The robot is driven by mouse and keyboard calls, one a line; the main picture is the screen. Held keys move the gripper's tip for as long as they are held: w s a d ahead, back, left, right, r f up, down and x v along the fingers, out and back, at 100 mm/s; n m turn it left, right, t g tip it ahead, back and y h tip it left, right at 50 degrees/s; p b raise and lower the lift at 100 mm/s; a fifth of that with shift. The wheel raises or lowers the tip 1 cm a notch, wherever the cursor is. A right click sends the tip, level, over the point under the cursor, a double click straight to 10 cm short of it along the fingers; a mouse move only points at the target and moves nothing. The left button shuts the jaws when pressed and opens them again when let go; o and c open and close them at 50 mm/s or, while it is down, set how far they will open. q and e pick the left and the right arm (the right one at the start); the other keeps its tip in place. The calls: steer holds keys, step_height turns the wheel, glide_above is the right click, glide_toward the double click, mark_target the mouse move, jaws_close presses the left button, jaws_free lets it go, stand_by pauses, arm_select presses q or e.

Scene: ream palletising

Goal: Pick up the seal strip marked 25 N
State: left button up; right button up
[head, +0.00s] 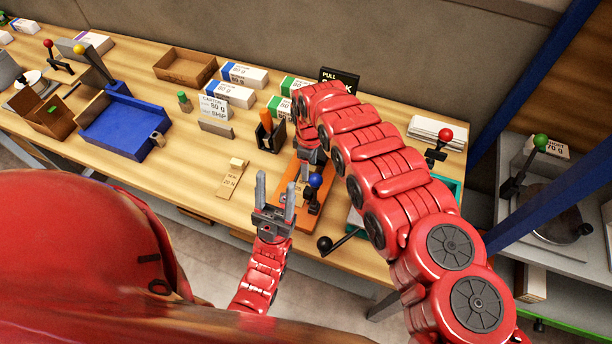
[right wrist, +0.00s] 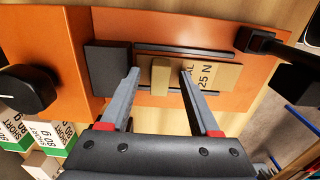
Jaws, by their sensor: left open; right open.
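The seal strip marked 25 N (right wrist: 220,77) lies in a dark-edged holder on an orange board (right wrist: 205,28) in the right wrist view. It is a flat tan strip with a raised tan block (right wrist: 161,77). My right gripper (right wrist: 158,75) is open, one finger on each side of the block, with gaps visible; its height above the strip is hard to judge. In the head view my right arm reaches down over the orange board (head: 289,176) and largely hides the strip. My left gripper (head: 275,192) is open and empty, left of the board.
Another tan strip, marked 20 N (head: 231,180), lies on the wooden table left of my left gripper. A blue-knobbed lever (head: 315,181) and a black-knobbed lever (head: 326,243) stand close to the board. A blue tray (head: 125,125) and paper reams (head: 244,75) are farther left and back.

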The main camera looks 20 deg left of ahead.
jaws_close()
steer(key=shift+r, duration=0.1)
stand_by(0.4)
